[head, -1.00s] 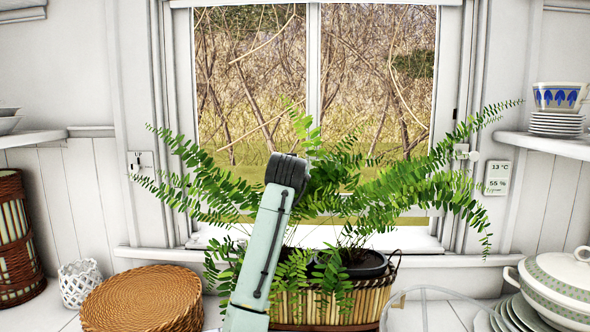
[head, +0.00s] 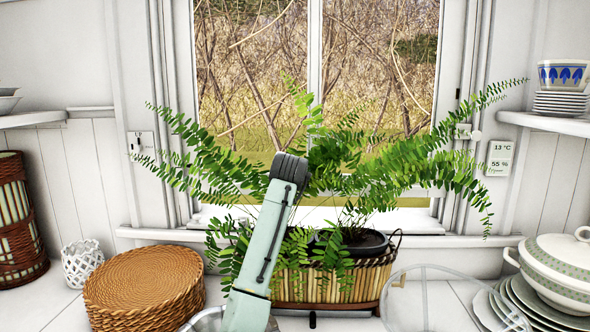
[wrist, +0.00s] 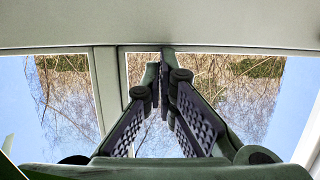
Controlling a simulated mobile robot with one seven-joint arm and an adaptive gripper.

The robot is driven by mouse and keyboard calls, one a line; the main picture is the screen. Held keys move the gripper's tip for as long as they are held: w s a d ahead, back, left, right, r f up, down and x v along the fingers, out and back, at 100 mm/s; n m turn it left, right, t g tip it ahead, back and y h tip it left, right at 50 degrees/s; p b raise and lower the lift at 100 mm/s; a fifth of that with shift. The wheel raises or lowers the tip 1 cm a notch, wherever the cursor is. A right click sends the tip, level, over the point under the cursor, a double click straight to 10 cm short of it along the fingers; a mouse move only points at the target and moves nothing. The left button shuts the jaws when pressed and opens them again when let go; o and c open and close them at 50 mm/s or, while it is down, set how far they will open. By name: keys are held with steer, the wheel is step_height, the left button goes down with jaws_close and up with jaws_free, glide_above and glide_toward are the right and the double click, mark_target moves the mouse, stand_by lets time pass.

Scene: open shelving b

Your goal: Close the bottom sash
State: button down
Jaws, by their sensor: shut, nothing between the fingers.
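The window's bottom sash (head: 317,60) is a white frame with two panes and a middle bar, at the centre of the head view. In the wrist view, a pale horizontal rail (wrist: 200,25) crosses the top, with glass and a vertical bar (wrist: 108,90) below. My gripper (wrist: 163,80) is shut and empty, its dark fingers pointing at this rail. I cannot tell whether they touch it. In the head view my fingers are hidden behind the arm and fern.
A fern (head: 410,165) in a striped basket (head: 340,285) stands right in front of the window. A woven round basket (head: 145,290) is at left. A tureen (head: 560,262) and plates (head: 540,310) are at right. A clear dome (head: 425,300) stands between.

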step_height(320, 180, down, 7)
steer(key=b, duration=0.2)
